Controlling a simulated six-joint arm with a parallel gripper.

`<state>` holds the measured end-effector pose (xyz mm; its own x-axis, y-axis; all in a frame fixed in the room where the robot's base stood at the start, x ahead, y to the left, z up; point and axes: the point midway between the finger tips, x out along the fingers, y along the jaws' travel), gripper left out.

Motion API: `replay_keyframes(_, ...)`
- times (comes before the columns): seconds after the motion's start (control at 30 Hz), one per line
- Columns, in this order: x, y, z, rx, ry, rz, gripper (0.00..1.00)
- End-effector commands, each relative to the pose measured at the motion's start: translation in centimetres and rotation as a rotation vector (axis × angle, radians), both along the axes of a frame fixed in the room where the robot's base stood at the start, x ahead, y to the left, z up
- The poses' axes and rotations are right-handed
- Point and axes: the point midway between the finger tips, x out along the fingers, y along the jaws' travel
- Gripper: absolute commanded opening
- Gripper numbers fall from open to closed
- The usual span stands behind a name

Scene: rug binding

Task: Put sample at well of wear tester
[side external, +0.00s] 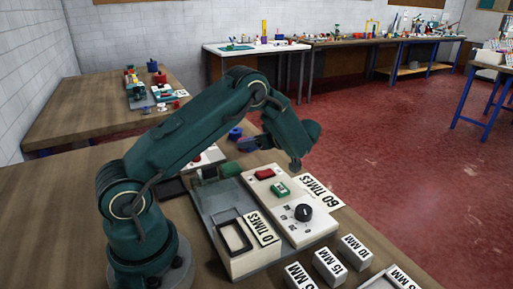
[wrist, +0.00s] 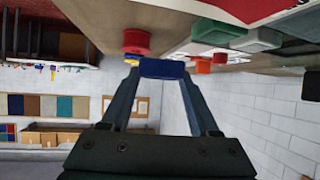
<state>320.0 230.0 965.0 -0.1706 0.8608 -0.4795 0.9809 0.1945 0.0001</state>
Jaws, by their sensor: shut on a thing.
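The wear tester (side external: 283,212) is a pale box on the bench in the side view, with a red button, a green switch, a black dial and "10 TIMES" and "60 TIMES" labels. A dark-rimmed rectangular recess (side external: 235,237), which looks like its well, is at the near left end. My gripper (wrist: 163,78) is shut on a flat blue piece (wrist: 163,68), seemingly the sample, in the wrist view. In the side view my gripper points left above the far end of the tester, away from the recess.
White blocks marked in MM (side external: 328,266) stand in front of the tester. The wrist view shows a red round thing (wrist: 137,40) beyond my fingertips and green boxes (wrist: 220,31). The other bench stands at the back left.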

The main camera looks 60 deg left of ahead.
Motion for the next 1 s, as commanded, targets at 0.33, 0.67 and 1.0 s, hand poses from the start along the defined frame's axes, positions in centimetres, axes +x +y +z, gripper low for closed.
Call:
replay_keyframes(0.33,2.4,-1.2,-1.7,0.000,0.000,0.000,0.08)
replay_keyframes(0.67,2.4,-1.3,-5.1,0.001,0.002,0.001,0.08)
replay_keyframes(1.0,2.4,-1.3,-5.4,0.000,0.000,0.001,0.08)
